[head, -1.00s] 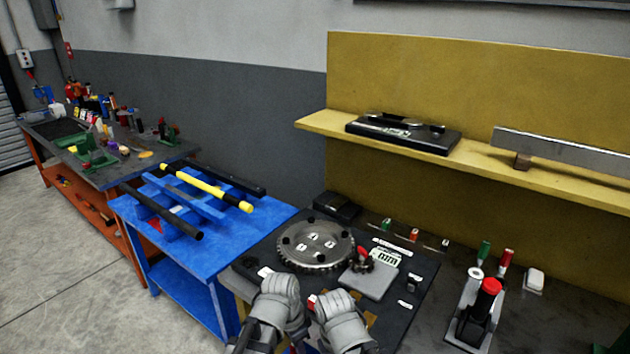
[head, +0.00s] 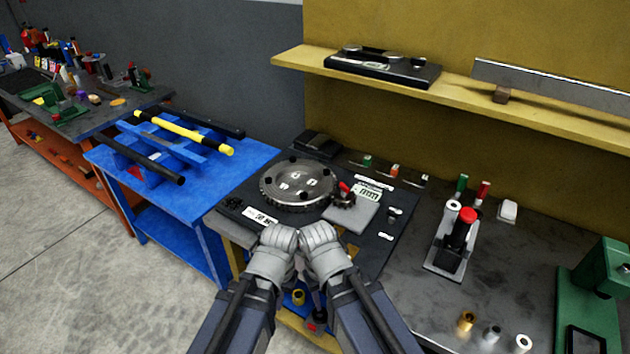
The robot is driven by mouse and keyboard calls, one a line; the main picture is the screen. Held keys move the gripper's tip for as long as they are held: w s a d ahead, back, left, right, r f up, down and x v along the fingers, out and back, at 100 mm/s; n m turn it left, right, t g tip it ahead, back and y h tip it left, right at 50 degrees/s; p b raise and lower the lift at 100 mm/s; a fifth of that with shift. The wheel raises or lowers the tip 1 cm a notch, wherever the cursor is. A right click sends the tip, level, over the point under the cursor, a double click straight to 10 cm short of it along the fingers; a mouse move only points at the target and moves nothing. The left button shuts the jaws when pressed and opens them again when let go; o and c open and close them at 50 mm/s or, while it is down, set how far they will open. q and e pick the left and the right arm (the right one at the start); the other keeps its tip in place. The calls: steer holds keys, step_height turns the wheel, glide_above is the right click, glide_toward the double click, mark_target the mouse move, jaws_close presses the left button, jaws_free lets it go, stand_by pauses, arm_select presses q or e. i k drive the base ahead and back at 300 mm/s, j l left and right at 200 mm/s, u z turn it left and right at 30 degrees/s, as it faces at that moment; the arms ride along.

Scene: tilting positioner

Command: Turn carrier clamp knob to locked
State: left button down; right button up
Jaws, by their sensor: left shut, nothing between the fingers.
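A toothed metal disc (head: 298,184) lies on the dark positioner plate (head: 395,222). Right of it is a small dark toothed part with a red piece (head: 345,188), beside a grey labelled block (head: 352,213). I cannot tell for sure whether this is the clamp knob, or its setting. My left gripper (head: 279,241) is in front of the disc, near the plate's front edge, shut and empty. My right gripper (head: 319,238) is close beside it; its fingers are hidden by the wrist. Neither visibly touches the disc or the red piece.
A blue table (head: 245,165) with bars on a rack stands to the left. A holder with a red-topped tool (head: 466,217) and a green press (head: 600,290) stand on the right bench. A yellow shelf (head: 460,90) overhangs the back. A yellow ring (head: 298,297) shows between my arms.

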mark_target(392, 215)
steer(key=i+l+z, duration=0.15)
steer(key=l+z, duration=0.25)
steer(key=i+l+z, duration=0.2)
steer(key=z, duration=0.25)
steer(key=l, duration=0.1)
